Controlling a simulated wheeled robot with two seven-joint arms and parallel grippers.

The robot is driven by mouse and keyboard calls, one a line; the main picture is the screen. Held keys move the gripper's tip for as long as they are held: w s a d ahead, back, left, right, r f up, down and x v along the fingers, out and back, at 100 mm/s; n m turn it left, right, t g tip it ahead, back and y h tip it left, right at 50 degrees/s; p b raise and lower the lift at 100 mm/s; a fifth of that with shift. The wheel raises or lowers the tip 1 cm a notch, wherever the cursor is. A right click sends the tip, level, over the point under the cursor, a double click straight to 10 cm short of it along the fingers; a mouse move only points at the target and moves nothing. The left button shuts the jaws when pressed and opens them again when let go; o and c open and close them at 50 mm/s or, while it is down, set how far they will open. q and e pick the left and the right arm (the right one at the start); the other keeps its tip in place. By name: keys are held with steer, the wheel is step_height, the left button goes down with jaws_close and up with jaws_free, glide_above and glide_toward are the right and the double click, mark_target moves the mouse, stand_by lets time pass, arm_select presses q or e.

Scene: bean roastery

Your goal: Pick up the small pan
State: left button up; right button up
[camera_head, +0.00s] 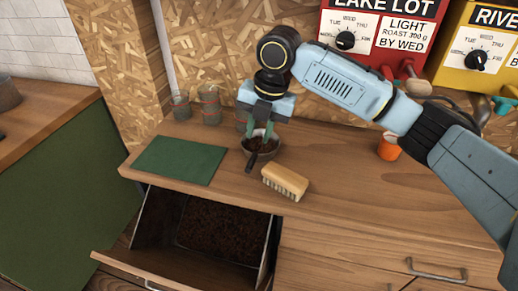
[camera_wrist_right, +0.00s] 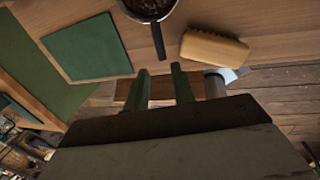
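The small pan (camera_head: 268,149) is a round metal pan with dark contents and a dark handle, standing on the wooden counter. Its handle (camera_head: 250,161) points towards the counter's front edge. My right gripper (camera_head: 261,131) is above the pan in the head view, fingers pointing down, and partly covers it. In the right wrist view the fingers of my right gripper (camera_wrist_right: 160,80) are apart with nothing between them. There the pan (camera_wrist_right: 136,11) is cut off at the top, and its handle (camera_wrist_right: 158,42) lies just beyond the fingertips. My left gripper is not in view.
A green mat (camera_head: 180,160) lies left of the pan. A wooden brush (camera_head: 285,182) lies close on its right. Glass jars (camera_head: 211,104) stand behind, and an orange cup (camera_head: 388,150) stands further right. Below, a drawer (camera_head: 122,262) with dark contents stands open.

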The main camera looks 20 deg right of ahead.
mark_target(252, 161)
steer(key=f, duration=0.4)
steer(key=a+f+b, duration=0.1)
steer(key=f, duration=0.1)
steer(key=shift+w+f, duration=0.3)
steer(key=f, duration=0.3)
steer(key=w+f, duration=0.1)
steer(key=shift+a+f+b, duration=0.25)
steer(key=shift+f+b, duration=0.05)
steer(key=shift+b, duration=0.1)
steer(key=shift+a+f, duration=0.1)
steer(key=shift+f, duration=0.2)
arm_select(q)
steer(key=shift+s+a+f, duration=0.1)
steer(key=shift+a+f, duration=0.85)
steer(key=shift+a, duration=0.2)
arm_select(e)
jaws_close()
